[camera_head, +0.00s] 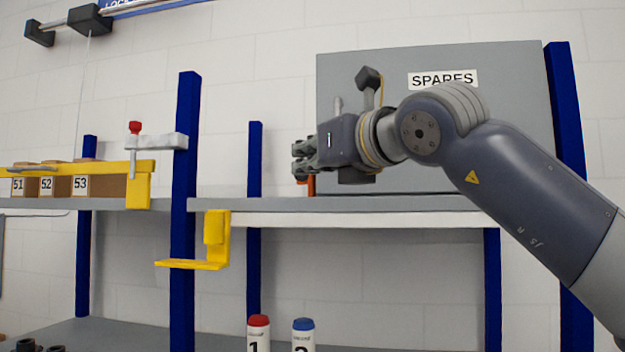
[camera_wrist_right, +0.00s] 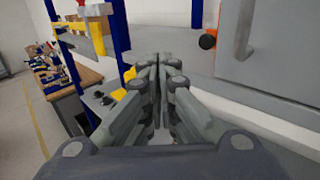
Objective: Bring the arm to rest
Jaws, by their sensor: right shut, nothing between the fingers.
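My right gripper (camera_head: 303,160) is in front of the upper shelf in the head view, with its fingers pointing left. Its fingers are together and empty; they also show closed in the right wrist view (camera_wrist_right: 155,75). My right arm (camera_head: 520,185) reaches in from the lower right, across the front of the grey SPARES cabinet (camera_head: 435,125). My left gripper is not in view.
Blue posts (camera_head: 185,200) hold the grey upper shelf (camera_head: 400,203). Yellow brackets (camera_head: 215,245) stick out at the left. Numbered boxes (camera_head: 80,185) stand on the left shelf. A red-capped bottle (camera_head: 258,335) and a blue-capped bottle (camera_head: 303,337) stand below. An orange item (camera_wrist_right: 208,40) is near the cabinet.

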